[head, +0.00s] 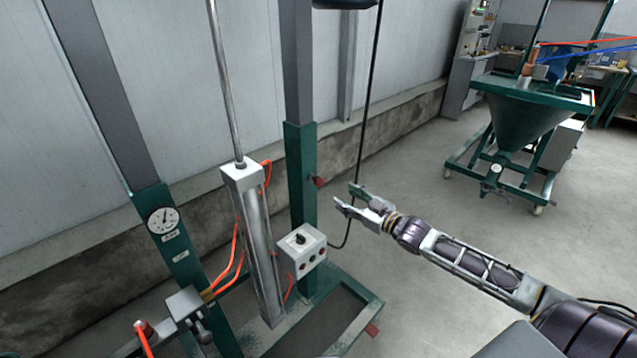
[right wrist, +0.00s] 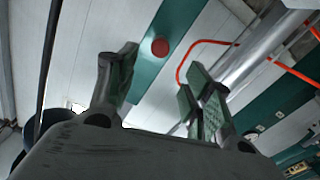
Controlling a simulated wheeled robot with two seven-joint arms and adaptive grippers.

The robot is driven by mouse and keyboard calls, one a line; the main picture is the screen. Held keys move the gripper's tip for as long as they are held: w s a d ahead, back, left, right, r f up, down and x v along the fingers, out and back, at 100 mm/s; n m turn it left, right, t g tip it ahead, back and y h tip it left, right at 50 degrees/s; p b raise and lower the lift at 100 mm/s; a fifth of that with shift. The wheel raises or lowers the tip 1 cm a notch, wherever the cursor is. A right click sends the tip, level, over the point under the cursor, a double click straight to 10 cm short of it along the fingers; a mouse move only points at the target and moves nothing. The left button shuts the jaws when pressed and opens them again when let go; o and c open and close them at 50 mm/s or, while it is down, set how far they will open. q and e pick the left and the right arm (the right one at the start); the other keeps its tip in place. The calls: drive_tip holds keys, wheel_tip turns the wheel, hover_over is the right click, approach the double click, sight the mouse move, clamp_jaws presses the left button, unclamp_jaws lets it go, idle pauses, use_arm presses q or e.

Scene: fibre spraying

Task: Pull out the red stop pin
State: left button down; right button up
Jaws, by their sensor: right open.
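The red stop pin (head: 318,181) sticks out of the right side of the green upright post (head: 301,165) in the head view. In the right wrist view its round red head (right wrist: 160,46) shows on the green post, beyond the gap between the fingers. My right gripper (head: 347,199) is open and empty, a little right of the pin and apart from it, with its fingers pointing towards the post. Its two green-padded fingers also show spread in the right wrist view (right wrist: 165,80). My left gripper is not in the pictures.
A grey control box (head: 301,249) stands below the pin, beside a metal cylinder (head: 258,245) with orange hoses. A black cable (head: 367,100) hangs behind my right gripper. A green hopper (head: 530,115) stands at the back right. The floor between is clear.

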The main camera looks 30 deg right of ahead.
sight(322, 183)
drive_tip(key=shift+b+x, duration=0.45)
drive_tip(key=shift+x, duration=4.95)
drive_tip(key=shift+w+a+b, duration=0.15)
drive_tip(key=shift+w+b, duration=0.15)
drive_tip(key=shift+w, duration=0.1)
drive_tip(key=shift+w+a, duration=0.2)
drive_tip(key=shift+w, duration=0.3)
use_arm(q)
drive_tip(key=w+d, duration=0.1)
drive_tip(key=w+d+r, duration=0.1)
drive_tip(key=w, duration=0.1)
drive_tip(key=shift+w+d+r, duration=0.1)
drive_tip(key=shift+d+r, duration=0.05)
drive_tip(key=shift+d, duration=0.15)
